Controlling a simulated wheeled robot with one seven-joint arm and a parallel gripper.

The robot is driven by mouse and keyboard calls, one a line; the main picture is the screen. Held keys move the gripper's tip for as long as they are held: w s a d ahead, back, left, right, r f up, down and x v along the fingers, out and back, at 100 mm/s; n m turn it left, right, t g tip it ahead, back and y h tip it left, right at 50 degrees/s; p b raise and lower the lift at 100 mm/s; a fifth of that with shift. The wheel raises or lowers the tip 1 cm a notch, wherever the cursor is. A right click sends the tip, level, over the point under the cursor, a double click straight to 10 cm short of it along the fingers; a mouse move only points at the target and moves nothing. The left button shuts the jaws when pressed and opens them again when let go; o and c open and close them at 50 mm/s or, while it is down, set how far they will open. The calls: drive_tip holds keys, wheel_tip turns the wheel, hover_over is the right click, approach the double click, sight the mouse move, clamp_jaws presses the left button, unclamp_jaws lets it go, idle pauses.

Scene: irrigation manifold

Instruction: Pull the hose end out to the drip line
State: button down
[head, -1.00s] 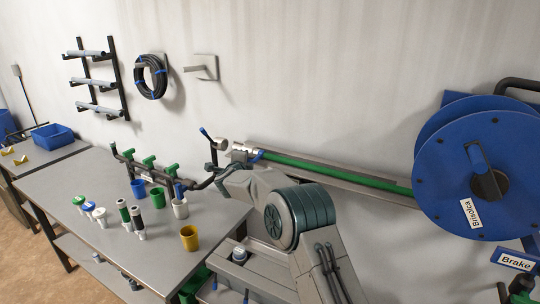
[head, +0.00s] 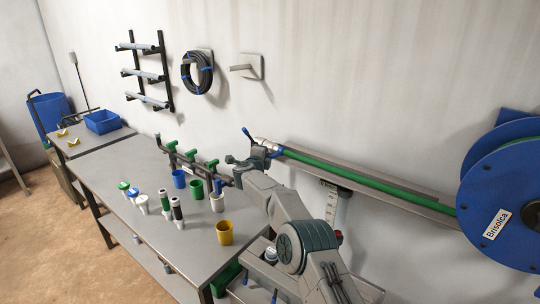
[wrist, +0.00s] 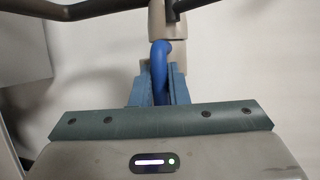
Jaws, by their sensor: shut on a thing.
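A green hose (head: 350,174) runs from the blue reel (head: 508,195) along a wall-mounted tray to a pale hose end with a blue handle (head: 278,153). In the wrist view, my gripper (wrist: 160,88) is shut on the curved blue handle (wrist: 160,55), just below the pale hose-end body (wrist: 160,20). In the head view, my gripper (head: 262,153) is at the tray's left end, partly hidden by my wrist. The exact gap is unclear.
The grey bench (head: 115,180) holds a yellow cup (head: 224,233), blue and green cups, and several bottles. The metal tray (head: 400,201) lies along the wall. A coiled black hose (head: 197,73) and a wall hook (head: 248,68) are above.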

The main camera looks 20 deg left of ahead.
drive_tip(key=shift+a+r, duration=0.3)
drive_tip(key=shift+r, duration=0.05)
idle(0.3)
drive_tip(key=c, duration=1.4)
unclamp_jaws()
drive_tip(key=shift+a+f, duration=0.1)
drive_tip(key=shift+a, duration=0.05)
drive_tip(key=shift+w+a+f, duration=0.1)
drive_tip(key=shift+a+f, duration=0.1)
drive_tip(key=shift+d, duration=0.4)
drive_tip(key=s+r+b, duration=0.2)
drive_tip(key=s+b, duration=0.5)
drive_tip(key=s, duration=0.6)
drive_tip(key=shift+s+r, duration=0.25)
drive_tip(key=shift+s, duration=0.05)
